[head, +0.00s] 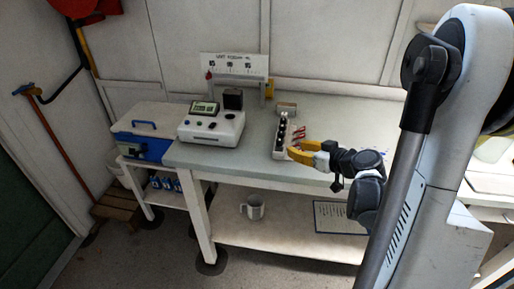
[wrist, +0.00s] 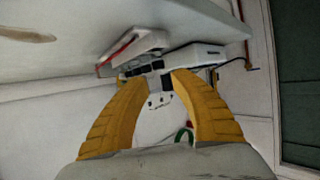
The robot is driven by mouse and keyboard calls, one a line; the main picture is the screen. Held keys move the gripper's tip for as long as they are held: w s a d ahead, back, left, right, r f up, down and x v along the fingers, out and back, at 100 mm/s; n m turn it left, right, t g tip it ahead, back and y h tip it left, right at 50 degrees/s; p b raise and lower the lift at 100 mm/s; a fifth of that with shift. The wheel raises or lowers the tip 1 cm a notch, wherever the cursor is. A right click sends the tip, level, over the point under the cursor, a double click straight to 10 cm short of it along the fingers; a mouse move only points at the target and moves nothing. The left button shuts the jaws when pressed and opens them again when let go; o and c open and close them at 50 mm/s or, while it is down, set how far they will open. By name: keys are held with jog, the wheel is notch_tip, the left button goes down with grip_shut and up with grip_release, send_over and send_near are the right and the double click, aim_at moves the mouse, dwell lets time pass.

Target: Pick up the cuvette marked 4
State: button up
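A narrow white rack (head: 279,151) with dark-topped cuvettes (head: 282,128) stands on the bench in the head view. The number marks are too small to read, so I cannot tell which cuvette is 4. My gripper (head: 295,149) has yellow fingers and is at the right of the rack's near end. In the wrist view my gripper (wrist: 153,78) has its fingertips apart, with nothing clearly held between them. A pale piece with small dark dots (wrist: 160,101) shows between the fingers; I cannot tell what it is.
A white instrument (head: 211,127) with a display stands left of the rack. Red-marked items (head: 299,133) lie right of the rack, and a small box (head: 287,108) is behind. A blue-and-white case (head: 143,146) is at the far left. A mug (head: 254,206) stands on the lower shelf.

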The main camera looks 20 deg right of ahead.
aim_at(282, 144)
jog(key=b+x, duration=0.1)
jog(key=x, duration=0.4)
jog(key=shift+w+d+f+b, duration=0.1)
jog(key=shift+w+f+b, duration=0.2)
jog(key=shift+b, duration=0.05)
jog(key=b+x, duration=0.1)
jog(key=x, duration=0.1)
jog(key=b+x, duration=0.1)
jog(key=x, duration=0.2)
jog(key=shift+f, duration=0.25)
jog(key=shift+s+d+r, duration=0.1)
grip_shut()
